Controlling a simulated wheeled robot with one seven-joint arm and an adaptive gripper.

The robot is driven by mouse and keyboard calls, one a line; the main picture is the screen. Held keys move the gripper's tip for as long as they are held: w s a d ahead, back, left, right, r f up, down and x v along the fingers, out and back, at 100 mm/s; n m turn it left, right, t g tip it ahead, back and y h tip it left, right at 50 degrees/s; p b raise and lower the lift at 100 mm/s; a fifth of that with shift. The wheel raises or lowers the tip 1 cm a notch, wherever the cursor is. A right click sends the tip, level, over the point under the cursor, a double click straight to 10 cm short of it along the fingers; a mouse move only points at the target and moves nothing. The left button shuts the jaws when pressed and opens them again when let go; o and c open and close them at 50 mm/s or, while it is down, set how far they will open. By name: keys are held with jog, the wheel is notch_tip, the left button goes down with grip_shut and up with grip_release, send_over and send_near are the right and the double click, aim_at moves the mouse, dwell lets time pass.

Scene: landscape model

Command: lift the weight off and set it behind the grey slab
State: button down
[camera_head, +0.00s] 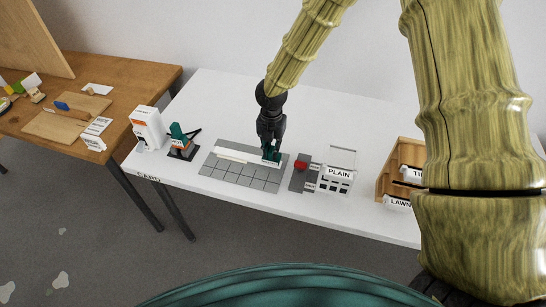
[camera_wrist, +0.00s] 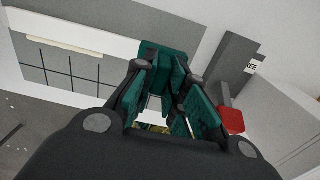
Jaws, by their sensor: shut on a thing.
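The grey slab (camera_head: 246,176), marked with a grid of dark lines, lies on the white table. A long pale strip (camera_head: 231,155) lies along its back part; the strip also shows in the wrist view (camera_wrist: 63,46). My gripper (camera_head: 271,156) points down over the slab's back right part, at the strip's right end. I cannot tell whether that thing touches the slab or strip.
A small dark grey board with a red block (camera_head: 301,165) is right of the slab. Beyond it are a building labelled PLAIN (camera_head: 338,181) and a wooden rack (camera_head: 392,178). A white box (camera_head: 147,127) and teal model (camera_head: 181,140) stand left. The table behind the slab is clear.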

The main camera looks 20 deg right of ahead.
aim_at(271, 149)
jog(key=shift+r, duration=0.35)
jog(key=shift+r+p, duration=1.6)
jog(key=shift+p, duration=0.3)
jog(key=shift+f, duration=0.1)
